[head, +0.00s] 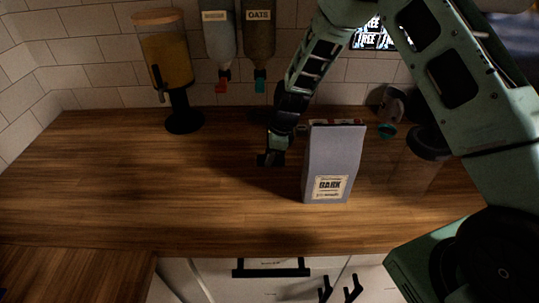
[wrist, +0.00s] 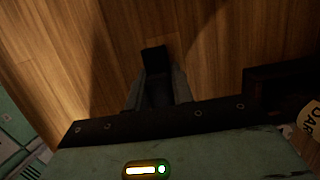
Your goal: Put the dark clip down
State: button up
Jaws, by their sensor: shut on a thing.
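The dark clip (wrist: 154,60) is a small black piece between the fingers of my gripper (wrist: 156,88) in the wrist view, with wood counter behind it. I cannot tell whether the clip touches the wood. My gripper is shut on the clip, and its fingers hide part of it.
A drink dispenser (head: 165,60) stands at the back left, and an OATS dispenser (head: 259,40) hangs on the wall. The counter (head: 120,180) is clear to the left and in front.

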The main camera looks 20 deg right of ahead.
jog(key=o, duration=1)
jog(key=shift+f, duration=0.1)
jog(key=shift+c, duration=0.2)
jog(key=w+b+v, duration=0.1)
jog(key=b+v, duration=0.1)
jog(key=v, duration=1)
jog(key=s+a+r+n+g, duration=0.1)
jog(key=s+a+r+n, duration=0.35)
jog(key=s+n, duration=0.3)
jog(key=s+a+r+n, duration=0.3)
jog(key=s+a+n, duration=0.2)
jog(key=s+n, duration=0.3)
jog(key=s+r+n+h, duration=0.1)
jog(key=s+n+h, duration=0.1)
jog(key=s+n, duration=1.2)
jog(key=s, duration=0.4)
jog(key=shift+d, duration=0.35)
